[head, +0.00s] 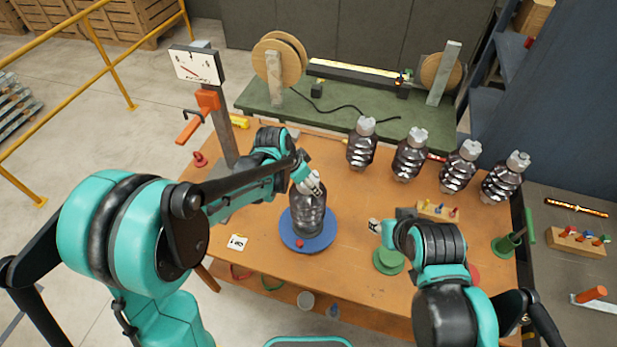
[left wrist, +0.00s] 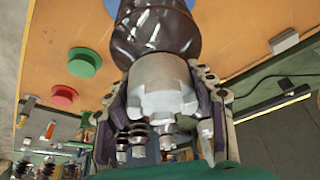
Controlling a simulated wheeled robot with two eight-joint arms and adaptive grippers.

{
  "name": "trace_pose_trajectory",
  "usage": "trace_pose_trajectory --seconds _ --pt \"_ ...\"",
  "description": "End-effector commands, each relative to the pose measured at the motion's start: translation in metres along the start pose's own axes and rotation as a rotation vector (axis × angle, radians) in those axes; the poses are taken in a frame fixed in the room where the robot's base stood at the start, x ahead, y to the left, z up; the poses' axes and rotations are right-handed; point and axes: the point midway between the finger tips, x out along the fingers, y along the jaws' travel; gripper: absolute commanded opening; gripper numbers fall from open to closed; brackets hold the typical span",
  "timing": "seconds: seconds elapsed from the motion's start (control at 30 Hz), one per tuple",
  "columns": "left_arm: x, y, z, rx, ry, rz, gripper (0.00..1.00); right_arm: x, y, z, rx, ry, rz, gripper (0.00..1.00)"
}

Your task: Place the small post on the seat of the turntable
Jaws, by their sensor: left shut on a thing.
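The small post (head: 307,217), a dark glossy ribbed body with a grey cap, is upright over the blue turntable disc (head: 326,239). My left gripper (head: 311,184) is shut on its cap from above. In the left wrist view the fingers (left wrist: 165,115) close around both sides of the grey cap (left wrist: 160,80), with the dark body (left wrist: 155,30) beyond. The post's base hides the seat, and I cannot tell whether it touches the disc. My right gripper (head: 376,227) is near the green disc (head: 388,261), apart from the post; its finger opening is unclear.
Several similar dark posts stand along the back right, one of them here (head: 361,145). A small wooden rack (head: 437,211) holds coloured pegs. The table (head: 345,290) is clear in front.

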Motion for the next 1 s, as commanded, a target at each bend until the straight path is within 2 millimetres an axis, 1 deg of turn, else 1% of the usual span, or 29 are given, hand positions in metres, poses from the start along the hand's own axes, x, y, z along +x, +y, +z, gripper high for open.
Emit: trace_pose_trajectory --seconds 0.47,0.5,0.53,0.57,0.87,0.97,1.0 --pt "0.005 0.0 0.002 -0.001 0.003 0.0 0.0 0.002 0.0 0.001 0.0 0.0 0.0 0.4" --pt "0.006 0.0 0.002 0.0 0.0 0.0 0.62 0.002 0.0 0.001 0.0 0.0 0.0 0.4" --pt "0.006 0.0 0.002 0.0 0.0 0.0 0.7 0.001 0.0 0.001 0.0 0.0 0.0 0.4" --pt "0.006 0.0 0.002 0.0 0.0 0.0 0.75 0.001 0.0 0.001 0.0 0.0 0.0 0.4" --pt "0.005 0.0 0.002 0.0 0.0 0.0 0.75 0.001 0.0 0.001 0.0 0.0 0.0 0.4" --pt "0.0 0.0 0.001 -0.001 0.0 0.0 0.75 -0.001 0.0 -0.001 0.0 0.0 0.0 0.4" --pt "-0.005 0.0 0.001 -0.001 0.0 -0.001 0.75 -0.001 0.0 -0.001 0.0 0.0 0.0 0.4"
